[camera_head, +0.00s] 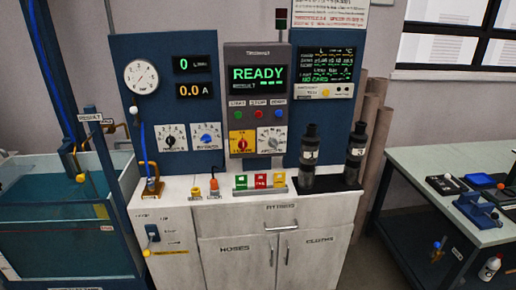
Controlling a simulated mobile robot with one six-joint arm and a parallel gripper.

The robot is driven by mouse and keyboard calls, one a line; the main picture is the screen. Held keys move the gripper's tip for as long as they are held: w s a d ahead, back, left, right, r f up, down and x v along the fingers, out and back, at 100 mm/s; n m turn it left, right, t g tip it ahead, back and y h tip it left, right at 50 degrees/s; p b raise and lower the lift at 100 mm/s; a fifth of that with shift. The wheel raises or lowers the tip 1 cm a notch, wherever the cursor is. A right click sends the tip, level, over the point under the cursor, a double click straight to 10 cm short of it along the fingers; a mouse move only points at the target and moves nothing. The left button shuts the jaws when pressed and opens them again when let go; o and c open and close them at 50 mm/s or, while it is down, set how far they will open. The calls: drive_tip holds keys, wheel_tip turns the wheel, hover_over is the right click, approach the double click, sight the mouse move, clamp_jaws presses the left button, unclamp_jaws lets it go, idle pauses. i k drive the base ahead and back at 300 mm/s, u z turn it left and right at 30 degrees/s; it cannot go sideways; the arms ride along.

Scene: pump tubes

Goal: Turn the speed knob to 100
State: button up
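Several dials are on the control panel, and their small labels are too blurred to tell which is the speed knob. A black knob (171,142) and a blue knob (206,138) sit on white dial plates on the blue board at left. A red switch on a yellow plate (242,143) and a grey knob on a white plate (271,140) are on the grey console. Their scale numbers cannot be read. The console display (258,79) reads READY in green. My gripper is not in view.
The white cabinet (330,222) stands below the panel. On its top are coloured blocks (262,181) and two black cylinders (308,150). A water tank (60,220) stands at left and a bench (440,160) at right. Left displays show 0 and 0.0 A.

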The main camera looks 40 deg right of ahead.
sight(273, 143)
drive_tip(key=u, duration=0.85)
drive_tip(key=k, duration=1.35)
drive_tip(key=u, duration=0.4)
drive_tip(key=i, duration=1)
drive_tip(key=u, duration=0.05)
